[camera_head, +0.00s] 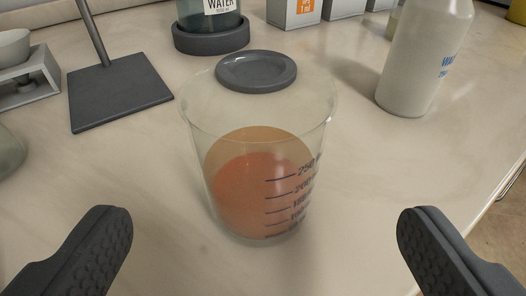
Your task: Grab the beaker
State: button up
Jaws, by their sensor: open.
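The beaker (262,185) stands upright on the pale counter in the middle of the head view. It is clear, with dark volume markings on its lower right side and an orange-red content in its lower part. My gripper (260,233) is open, with one dark ribbed finger at the lower left and one at the lower right. Both fingers are apart from the beaker, which shows between them and farther out. Nothing is between the fingertips.
A dark round disc (256,70) appears just behind or over the beaker's rim. A stand with a dark square base (118,92) is at left. A white bottle (424,60) stands at right. A water container (210,22) and boxes (294,12) are behind. The counter edge runs along the right.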

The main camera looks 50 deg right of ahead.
aim_at(257, 185)
jog(key=shift+x, duration=0.8)
jog(key=shift+b+x, duration=0.75)
jog(key=shift+x, duration=1.75)
jog(key=shift+w+a+f, duration=0.1)
jog(key=shift+a, duration=0.05)
jog(key=c, duration=1.2)
jog(key=shift+c, duration=0.2)
